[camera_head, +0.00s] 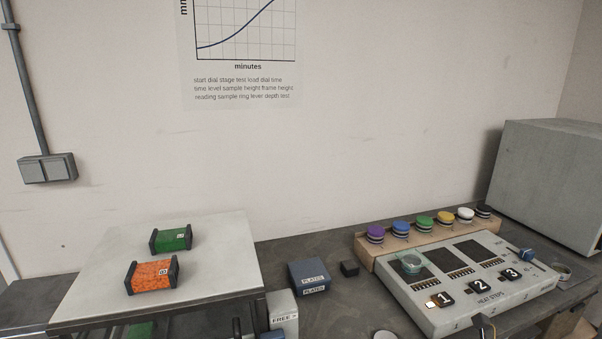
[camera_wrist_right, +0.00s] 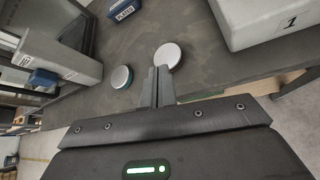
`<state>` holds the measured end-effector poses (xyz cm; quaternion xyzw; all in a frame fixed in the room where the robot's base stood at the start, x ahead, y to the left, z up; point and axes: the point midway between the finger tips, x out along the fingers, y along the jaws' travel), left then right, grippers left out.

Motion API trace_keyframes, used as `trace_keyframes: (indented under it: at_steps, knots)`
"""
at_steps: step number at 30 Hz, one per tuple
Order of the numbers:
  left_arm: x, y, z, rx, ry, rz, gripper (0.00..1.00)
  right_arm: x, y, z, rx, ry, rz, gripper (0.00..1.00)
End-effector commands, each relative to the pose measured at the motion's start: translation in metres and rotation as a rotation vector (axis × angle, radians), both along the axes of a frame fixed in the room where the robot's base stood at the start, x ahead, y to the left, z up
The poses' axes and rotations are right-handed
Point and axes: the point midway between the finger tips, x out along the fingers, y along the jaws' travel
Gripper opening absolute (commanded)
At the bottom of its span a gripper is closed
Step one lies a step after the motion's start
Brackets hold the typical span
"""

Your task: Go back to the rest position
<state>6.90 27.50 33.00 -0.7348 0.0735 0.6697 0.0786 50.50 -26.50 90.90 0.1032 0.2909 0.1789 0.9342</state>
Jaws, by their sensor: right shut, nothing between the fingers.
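My right gripper (camera_wrist_right: 158,72) shows in the right wrist view. Its two fingers are together with nothing between them. The fingertips point to a white round disc (camera_wrist_right: 167,55) on the dark bench, and overlap its edge in the picture; I cannot tell whether they touch it. A second disc (camera_wrist_right: 121,77), pale with a teal side, lies to the left of the fingers. My left gripper is in neither view.
A heat-steps panel (camera_head: 481,297) stands at the right, with several coloured knobs on a wooden strip behind it. A blue plates box (camera_head: 309,275) sits mid-bench. A pale raised table (camera_head: 215,280) at left holds green (camera_head: 173,239) and orange (camera_head: 152,276) blocks. A grey cabinet (camera_head: 550,175) stands far right.

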Motion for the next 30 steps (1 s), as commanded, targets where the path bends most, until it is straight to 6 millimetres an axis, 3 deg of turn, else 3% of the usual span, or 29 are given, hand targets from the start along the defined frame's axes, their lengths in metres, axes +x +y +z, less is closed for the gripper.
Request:
trace_keyframes:
  at_steps: [1, 5, 9, 12, 18, 23, 24, 30]
  knots:
    - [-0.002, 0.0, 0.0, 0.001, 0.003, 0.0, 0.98, -0.01, 0.014, -0.013, 0.143, 0.065, -0.106, 0.0]
    - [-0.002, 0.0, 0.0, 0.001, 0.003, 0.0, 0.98, -0.043, 0.031, -0.048, 0.632, 0.3, -0.566, 0.0]
    - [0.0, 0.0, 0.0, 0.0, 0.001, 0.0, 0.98, -0.097, 0.026, -0.091, 1.099, 0.54, -1.133, 0.0]
    - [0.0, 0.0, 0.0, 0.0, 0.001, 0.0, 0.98, -0.139, 0.022, -0.116, 1.326, 0.647, -1.483, 0.0]
    - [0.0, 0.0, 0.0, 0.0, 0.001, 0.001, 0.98, -0.212, 0.019, -0.148, 1.597, 0.735, -2.043, 0.0]
    - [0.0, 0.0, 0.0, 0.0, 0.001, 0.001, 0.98, -0.266, 0.022, -0.162, 1.722, 0.729, -2.436, 0.0]
    - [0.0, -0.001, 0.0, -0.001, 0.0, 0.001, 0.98, -0.257, 0.021, -0.176, 1.711, 0.728, -2.421, 0.0]
    - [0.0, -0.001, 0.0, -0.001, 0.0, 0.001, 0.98, -0.245, 0.023, -0.239, 1.675, 0.732, -2.433, 0.0]
